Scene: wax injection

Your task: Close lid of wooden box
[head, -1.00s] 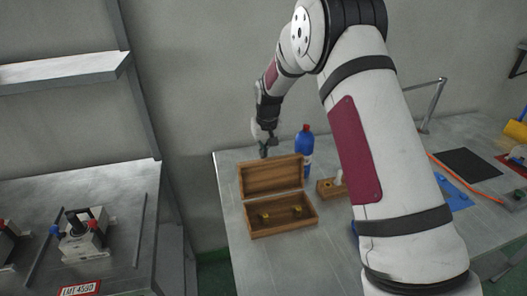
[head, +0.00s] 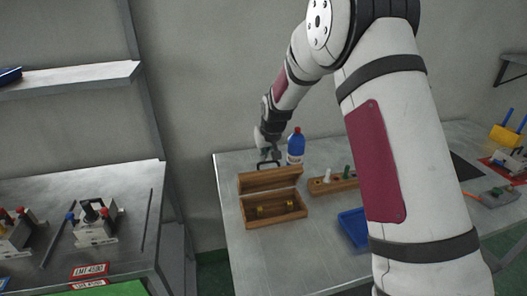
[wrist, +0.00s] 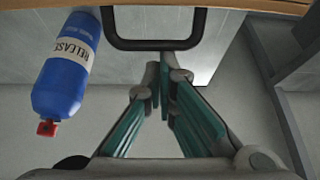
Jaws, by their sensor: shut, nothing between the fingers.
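The wooden box (head: 275,219) stands on the metal table in the head view, with brass-coloured pieces inside. Its hinged lid (head: 270,180) is raised along the back side and tilted, not resting on the box's front rim. A dark handle (head: 268,163) sticks up from the lid's free edge. The handle also shows large in the wrist view (wrist: 155,44), below a strip of wood (wrist: 250,5). My gripper (wrist: 165,75) is shut and empty, its fingertips just by the handle. In the head view my gripper (head: 270,153) is behind the lid. Contact cannot be told.
A blue bottle (head: 296,146) stands right behind the box and is close to my gripper in the wrist view (wrist: 68,65). A wooden holder (head: 330,185) and a blue tray (head: 354,228) lie to the right. Bare table lies left of the box.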

